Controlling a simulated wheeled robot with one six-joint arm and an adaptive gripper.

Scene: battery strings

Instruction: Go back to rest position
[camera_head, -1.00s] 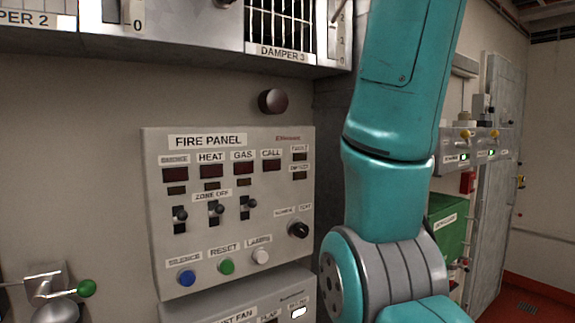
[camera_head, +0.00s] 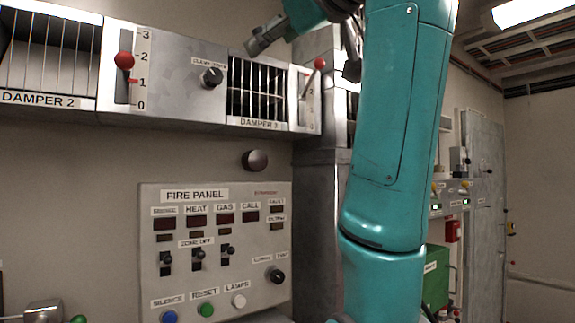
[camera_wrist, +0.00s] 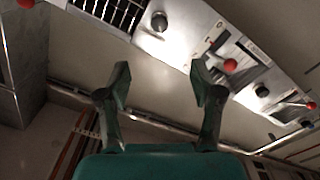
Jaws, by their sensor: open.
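My gripper (camera_wrist: 158,76) is open and empty in the wrist view, its two dark green fingers apart with plain wall between them. In the head view my gripper (camera_head: 300,60) shows at the top, in front of the damper 3 unit (camera_head: 262,92). It is partly cut off by the top edge. My teal arm runs upright right of the fire panel (camera_head: 215,250). I cannot tell whether a finger touches the damper unit; none is closed on anything.
Dampers 2 (camera_head: 48,55) and 3 have levers with red knobs (camera_head: 124,60). A dark round knob (camera_head: 255,160) sticks out of the wall above the fire panel. A green box (camera_head: 436,280) and grey cabinet (camera_head: 484,190) stand at the right.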

